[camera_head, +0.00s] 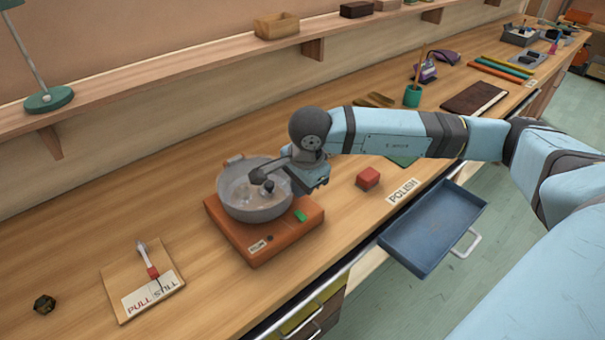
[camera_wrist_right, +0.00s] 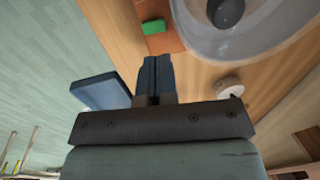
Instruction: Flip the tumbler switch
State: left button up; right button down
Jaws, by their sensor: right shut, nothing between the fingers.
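The tumbler is an orange-red base (camera_head: 235,236) with a round grey bowl (camera_head: 256,211) on top, on the workbench. The bowl (camera_wrist_right: 270,45) also shows at the upper right of the right wrist view. A small green switch (camera_head: 301,216) sits on the base's right corner; the right wrist view also shows this switch (camera_wrist_right: 154,27). I cannot tell its position. My right gripper (camera_head: 318,181) is beside the bowl's right rim, above and behind the switch. In the wrist view its fingers (camera_wrist_right: 157,65) are together and empty, apart from the switch. My left gripper is out of view.
A red block (camera_head: 368,178) lies right of the tumbler. An open blue drawer (camera_head: 432,228) juts from the bench front. A shelf (camera_head: 160,75) runs along the back. Bench left of the tumbler is mostly clear.

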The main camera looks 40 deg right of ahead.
aim_at(297, 213)
jog(key=f, duration=0.4)
jog(key=w+f, duration=0.1)
jog(key=f, duration=0.1)
jog(key=shift+f+p, duration=0.1)
jog(key=shift+p, duration=0.3)
jog(key=shift+w+f, duration=0.1)
jog(key=shift+f, duration=0.65)
